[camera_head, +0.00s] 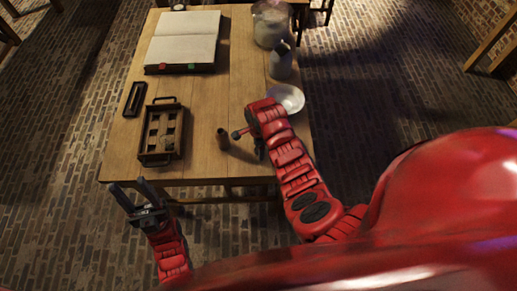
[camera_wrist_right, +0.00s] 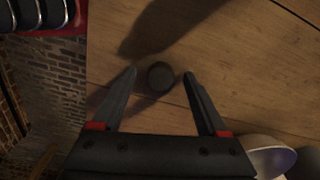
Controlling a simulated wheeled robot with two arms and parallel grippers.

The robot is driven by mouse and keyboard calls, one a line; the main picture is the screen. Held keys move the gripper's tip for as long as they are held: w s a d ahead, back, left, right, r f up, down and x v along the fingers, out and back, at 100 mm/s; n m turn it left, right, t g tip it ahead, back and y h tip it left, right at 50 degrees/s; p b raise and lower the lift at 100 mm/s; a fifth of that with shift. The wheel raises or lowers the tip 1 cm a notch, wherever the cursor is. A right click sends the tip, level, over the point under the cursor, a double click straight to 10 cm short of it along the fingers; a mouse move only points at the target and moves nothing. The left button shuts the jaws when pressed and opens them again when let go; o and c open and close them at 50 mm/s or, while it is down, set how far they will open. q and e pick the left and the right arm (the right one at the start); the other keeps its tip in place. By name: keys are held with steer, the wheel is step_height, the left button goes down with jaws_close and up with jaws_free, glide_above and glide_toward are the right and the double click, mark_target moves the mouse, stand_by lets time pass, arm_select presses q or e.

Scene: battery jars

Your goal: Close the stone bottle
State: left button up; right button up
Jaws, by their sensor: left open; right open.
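A grey bottle-like vessel (camera_head: 281,65) with a dark top stands upright at the right side of the table; I take it as the stone bottle, but its mouth is too small to make out. A small dark cylinder (camera_head: 222,139) stands near the table's front edge. In the right wrist view a dark round end (camera_wrist_right: 160,76), likely that cylinder's, shows between the fingertips. My right gripper (camera_head: 247,142) is open over the table, just right of the cylinder, with gaps on both sides. My left gripper (camera_head: 128,184) is open and empty off the table's front left corner.
A white bowl (camera_head: 288,98) is beside my right arm. A large jar (camera_head: 271,25) stands behind the vessel. An open book (camera_head: 183,42), a dark tray (camera_head: 162,157) with handles and a small dark frame (camera_head: 135,99) lie to the left. The table's middle is clear.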

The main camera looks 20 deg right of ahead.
mark_target(256, 150)
stand_by(0.3)
jaws_close()
stand_by(0.3)
steer(key=shift+r, duration=0.15)
steer(key=shift+r+b, duration=0.65)
steer(key=shift+r, duration=0.15)
steer(key=shift+a+r+b, duration=0.45)
steer(key=shift+r+b, duration=0.1)
steer(key=shift+r, duration=0.15)
steer(key=a+b, duration=0.1)
steer(key=a, duration=0.4)
steer(key=a+r+b, duration=0.1)
steer(key=a, duration=0.4)
steer(key=w+a+b, duration=0.1)
steer(key=a+b, duration=0.1)
steer(key=a, duration=0.3)
steer(key=shift+r, duration=0.35)
